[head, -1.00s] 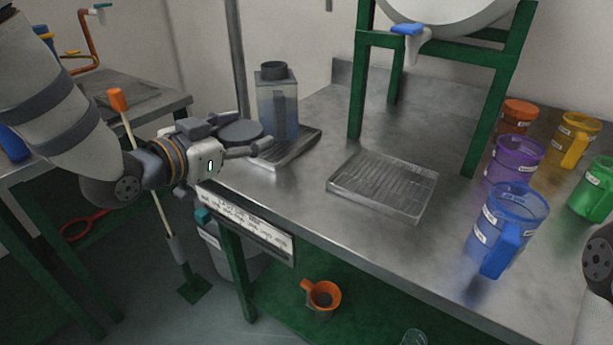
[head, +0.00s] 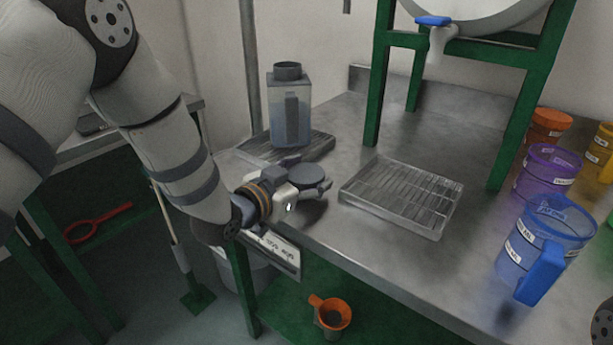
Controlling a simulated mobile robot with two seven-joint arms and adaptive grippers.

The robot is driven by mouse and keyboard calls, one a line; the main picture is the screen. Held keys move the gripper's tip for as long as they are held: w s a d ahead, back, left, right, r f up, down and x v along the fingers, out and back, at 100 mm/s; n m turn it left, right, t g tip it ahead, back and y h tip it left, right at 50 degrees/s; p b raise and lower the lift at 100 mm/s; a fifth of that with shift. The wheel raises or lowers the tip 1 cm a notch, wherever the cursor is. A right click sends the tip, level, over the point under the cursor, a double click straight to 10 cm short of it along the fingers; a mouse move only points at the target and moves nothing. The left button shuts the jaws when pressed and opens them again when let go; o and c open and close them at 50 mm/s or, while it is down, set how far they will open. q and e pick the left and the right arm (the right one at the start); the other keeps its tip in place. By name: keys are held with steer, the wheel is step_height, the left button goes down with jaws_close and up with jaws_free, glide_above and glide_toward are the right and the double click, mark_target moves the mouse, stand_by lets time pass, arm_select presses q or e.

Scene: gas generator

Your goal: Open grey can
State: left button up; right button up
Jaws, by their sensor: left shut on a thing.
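The grey can (head: 291,115) is a translucent, square-sided container with a dark grey neck and a handle. It stands upright on a drip tray at the back left of the bench. Its neck looks uncovered, with a dark top. My left gripper (head: 318,187) is in front of the can, low over the bench's front edge, and apart from the can. It is shut on a round, flat grey lid (head: 301,174). The fingers partly hide the lid's edge. My right gripper is out of view.
An empty drip tray (head: 403,196) lies right of my left gripper. Blue (head: 545,235) and purple (head: 546,172) jugs stand at the right, with orange and yellow ones behind. A green stand (head: 379,85) holds a white drum. Bare bench lies around the empty tray.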

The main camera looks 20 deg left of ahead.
arm_select(q)
steer(key=shift+f, duration=0.6)
steer(key=o, duration=0.9)
